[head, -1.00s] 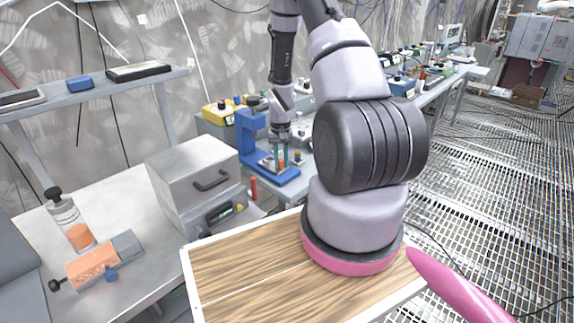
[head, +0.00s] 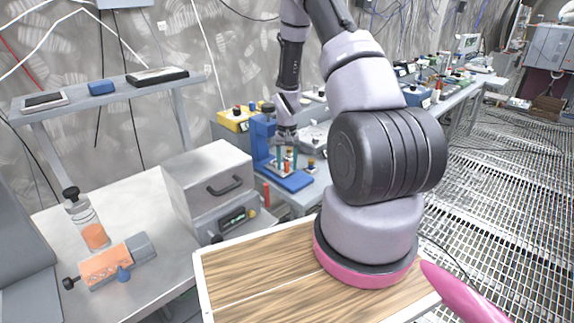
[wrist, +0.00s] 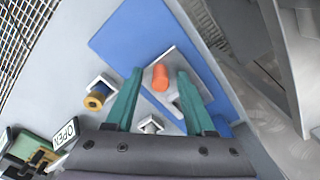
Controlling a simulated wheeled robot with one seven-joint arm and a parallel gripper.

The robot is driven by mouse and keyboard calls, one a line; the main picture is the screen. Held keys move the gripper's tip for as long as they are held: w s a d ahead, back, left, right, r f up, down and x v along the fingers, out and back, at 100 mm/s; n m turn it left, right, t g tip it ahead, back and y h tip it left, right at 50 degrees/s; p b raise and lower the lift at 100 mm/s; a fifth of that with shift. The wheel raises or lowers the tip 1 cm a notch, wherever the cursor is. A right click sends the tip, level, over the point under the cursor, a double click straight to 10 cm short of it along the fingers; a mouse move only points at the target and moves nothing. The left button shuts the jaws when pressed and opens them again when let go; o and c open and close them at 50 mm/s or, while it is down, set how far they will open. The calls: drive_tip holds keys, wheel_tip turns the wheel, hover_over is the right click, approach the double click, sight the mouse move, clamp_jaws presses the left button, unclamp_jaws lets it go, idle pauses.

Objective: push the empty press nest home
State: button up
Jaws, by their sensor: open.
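The blue press (head: 263,145) stands on the bench beyond the wooden top, with its flat blue base (head: 292,181) towards me. My gripper (head: 286,163) points down over this base, with its two teal fingers apart. In the wrist view the fingers of my gripper (wrist: 160,74) lie either side of an orange-red cylinder (wrist: 160,78), and nothing is visibly clamped. The cylinder is at a grey metal piece (wrist: 178,60) on the blue base (wrist: 140,35). I cannot tell for sure whether this grey piece is the nest, or whether the fingers touch it.
A light bracket (wrist: 150,125) and a yellow-and-dark round part in another bracket (wrist: 97,96) lie near the fingers. An OPEN sign (wrist: 65,134) is at lower left. A grey oven-like box (head: 208,185) stands left of the press, a yellow control box (head: 234,119) behind it.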

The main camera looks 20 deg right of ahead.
wheel_tip(320, 180, up, 11)
drive_tip(key=shift+f, duration=0.2)
idle(0.4)
